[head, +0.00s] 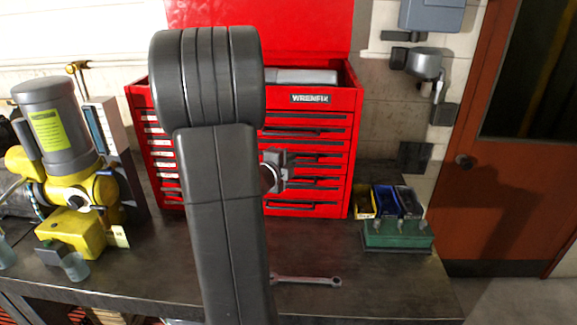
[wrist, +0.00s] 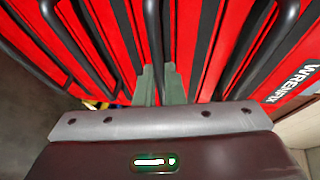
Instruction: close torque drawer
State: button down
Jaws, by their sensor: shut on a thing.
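The red tool chest (head: 356,150), marked WRENFIX, stands on the bench with its lid up and several drawers with dark handles. My gripper (head: 279,165) is at the chest's front, near the middle drawers. In the wrist view my two fingertips (wrist: 160,82) close around a dark drawer handle (wrist: 153,30), with the red drawer fronts (wrist: 185,35) behind. My arm hides the left middle of the chest. No drawer clearly stands out in the head view. The small white labels at the left are too small to read, so I cannot tell which drawer is the torque drawer.
A wrench (head: 306,280) lies on the bench (head: 170,275) in front. A yellow and grey motor (head: 60,150) stands at the left. The bench right of the wrench is clear.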

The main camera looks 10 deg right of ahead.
jog(key=c, duration=1.5)
grip_release()
jog(key=b+v, duration=0.1)
jog(key=v, duration=1.2)
jog(key=shift+s+a+r+b, duration=0.1)
jog(key=shift+s+a+b, duration=0.2)
jog(key=shift+b, duration=0.1)
jog(key=shift+d, duration=0.1)
